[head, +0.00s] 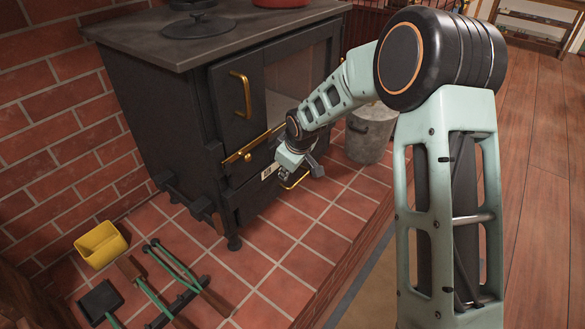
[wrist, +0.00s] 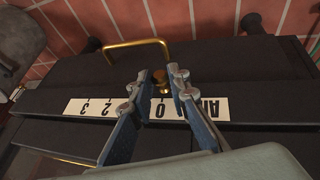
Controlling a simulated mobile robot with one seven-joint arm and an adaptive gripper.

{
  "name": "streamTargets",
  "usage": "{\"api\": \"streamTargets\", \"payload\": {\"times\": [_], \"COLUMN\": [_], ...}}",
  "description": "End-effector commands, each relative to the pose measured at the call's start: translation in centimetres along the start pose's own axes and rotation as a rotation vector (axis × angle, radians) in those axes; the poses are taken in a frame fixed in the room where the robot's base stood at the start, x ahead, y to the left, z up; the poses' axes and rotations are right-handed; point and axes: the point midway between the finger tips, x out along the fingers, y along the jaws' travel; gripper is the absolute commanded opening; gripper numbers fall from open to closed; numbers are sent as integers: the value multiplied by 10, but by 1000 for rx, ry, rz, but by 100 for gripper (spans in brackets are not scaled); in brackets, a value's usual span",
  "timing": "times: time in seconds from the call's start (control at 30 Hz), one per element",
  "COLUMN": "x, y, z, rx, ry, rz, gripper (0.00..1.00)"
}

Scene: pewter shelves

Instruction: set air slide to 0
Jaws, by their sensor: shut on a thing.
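The air slide's small brass knob (wrist: 159,76) shows between my fingertips in the wrist view. My gripper (wrist: 157,80) is shut on it. A white scale strip (wrist: 92,106) lies behind the fingers, upside down in this view, with 3 and 2 at left, 0 near the middle and AIR at right. The knob appears roughly in line with the 0; the left finger covers the 1. In the head view my gripper (head: 290,168) is at the front of the black stove (head: 160,120), beside the strip (head: 269,171). The knob is hidden there.
A brass handle (wrist: 137,44) is close beyond the fingers. The stove door has another brass handle (head: 242,95). A metal bucket (head: 370,135) stands right of the stove. Fire tools (head: 165,275) and a yellow container (head: 101,244) lie on the tiled hearth at left.

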Motion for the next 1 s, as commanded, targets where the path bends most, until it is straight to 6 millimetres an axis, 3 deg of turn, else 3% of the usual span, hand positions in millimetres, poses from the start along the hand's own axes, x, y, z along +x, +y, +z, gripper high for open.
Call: {"api": "streamTargets", "payload": {"times": [0.17, 0.2, 0.37, 0.73, 1.0], "x": [0, 0, 0, -6, -50], "y": [-6, -6, -5, -2, -1], "z": [0, 0, 0, 0, -1], "rx": [-2, -2, -2, -1, 0], "ry": [-3, -3, -3, -1, 1], "rz": [-10, -10, -10, -5, -2], "gripper": [0, 18, 34, 34, 34]}}
